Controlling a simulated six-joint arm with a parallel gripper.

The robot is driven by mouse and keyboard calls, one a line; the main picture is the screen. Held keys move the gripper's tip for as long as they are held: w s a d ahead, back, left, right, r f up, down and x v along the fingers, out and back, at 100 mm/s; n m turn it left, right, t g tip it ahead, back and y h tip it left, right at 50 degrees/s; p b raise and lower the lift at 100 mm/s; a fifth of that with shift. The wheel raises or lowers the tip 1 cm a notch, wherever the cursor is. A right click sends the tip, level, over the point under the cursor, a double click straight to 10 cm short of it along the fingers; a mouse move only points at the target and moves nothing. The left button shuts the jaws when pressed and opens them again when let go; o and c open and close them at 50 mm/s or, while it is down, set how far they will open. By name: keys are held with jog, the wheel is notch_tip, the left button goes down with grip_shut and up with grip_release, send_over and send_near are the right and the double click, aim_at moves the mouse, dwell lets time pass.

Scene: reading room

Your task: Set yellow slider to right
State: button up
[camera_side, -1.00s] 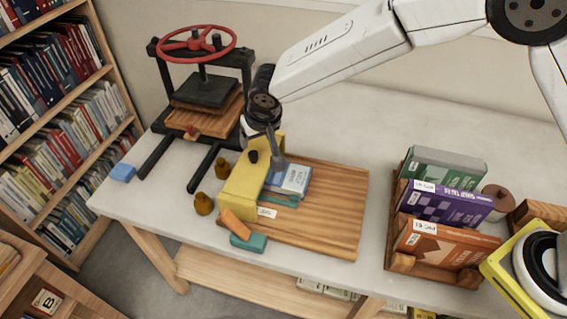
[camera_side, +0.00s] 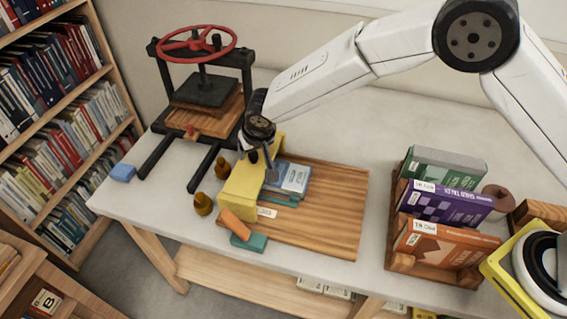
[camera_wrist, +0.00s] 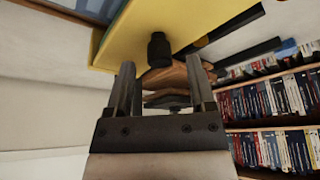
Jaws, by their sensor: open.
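The yellow slider (camera_side: 240,190) is a long yellow block at the left end of a wooden board (camera_side: 325,210). In the wrist view the slider (camera_wrist: 115,45) shows along the top, with a black knob (camera_wrist: 158,48) sticking out. My gripper (camera_side: 263,168) is at the slider's far upper part in the side view. In the wrist view my gripper (camera_wrist: 161,70) is open, and the knob appears between its two fingertips. I cannot tell whether the fingers touch it.
A blue book (camera_side: 289,178) lies on the board just right of the slider. Orange (camera_side: 236,223) and teal (camera_side: 250,242) blocks are at its near end. Brown knobs (camera_side: 203,204) stand to the left. The board's right part is bare. A black press (camera_side: 205,90) stands behind.

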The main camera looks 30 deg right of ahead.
jog(key=shift+w+f, duration=0.25)
jog(key=shift+f, duration=0.4)
grip_shut()
dwell(1.1)
